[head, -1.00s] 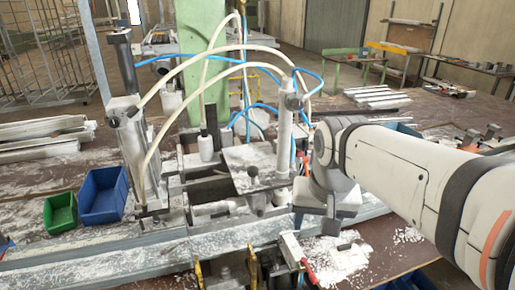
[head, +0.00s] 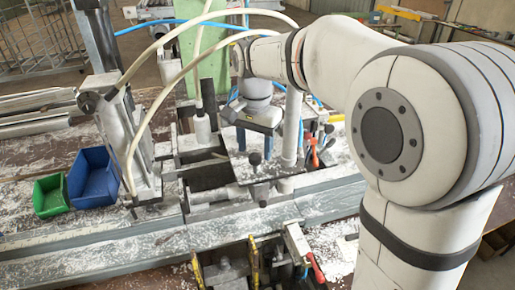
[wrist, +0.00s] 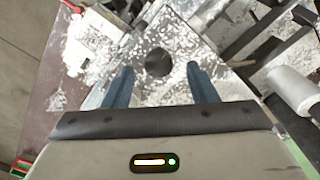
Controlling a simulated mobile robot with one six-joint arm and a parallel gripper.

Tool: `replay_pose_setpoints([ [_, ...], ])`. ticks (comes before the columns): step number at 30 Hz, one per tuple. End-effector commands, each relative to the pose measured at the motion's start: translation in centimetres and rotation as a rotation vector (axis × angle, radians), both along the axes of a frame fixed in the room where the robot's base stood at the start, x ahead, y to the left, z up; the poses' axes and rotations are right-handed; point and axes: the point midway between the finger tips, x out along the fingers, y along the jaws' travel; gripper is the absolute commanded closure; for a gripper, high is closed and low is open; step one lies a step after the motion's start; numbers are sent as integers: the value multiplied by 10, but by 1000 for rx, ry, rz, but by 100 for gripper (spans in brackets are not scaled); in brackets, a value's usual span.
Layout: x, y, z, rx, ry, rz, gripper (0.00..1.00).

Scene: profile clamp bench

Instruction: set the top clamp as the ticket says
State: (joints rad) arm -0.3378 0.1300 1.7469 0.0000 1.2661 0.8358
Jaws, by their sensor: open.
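The clamp bench carries a flat metal plate (head: 237,178) with a dark round knob (head: 255,158) on it. In the wrist view a dark round knob (wrist: 158,63) shows between my fingers, over a chip-strewn plate (wrist: 184,28). My gripper (head: 254,140) is above the plate in the head view, fingers pointing down. In the wrist view my gripper (wrist: 160,82) is open, its blue-grey fingers spread with nothing held. I cannot tell whether they touch the knob. No ticket is readable, and I cannot tell which part is the top clamp.
An upright post (head: 292,125) stands close right of my gripper. Pale hoses (head: 200,20) arch over the bench. A tall cylinder fixture (head: 118,130) stands left, beside blue (head: 95,178) and green (head: 50,195) bins. Red-handled levers (head: 316,268) sit at the front.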

Motion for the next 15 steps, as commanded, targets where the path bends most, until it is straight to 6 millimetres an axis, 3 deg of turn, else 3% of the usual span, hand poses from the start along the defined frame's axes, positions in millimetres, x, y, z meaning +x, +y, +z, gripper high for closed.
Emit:
replay_pose_setpoints([
  [6,0,-1,-17,0,-1,-2,48],
  [15,0,-2,-19,0,-1,-2,51],
])
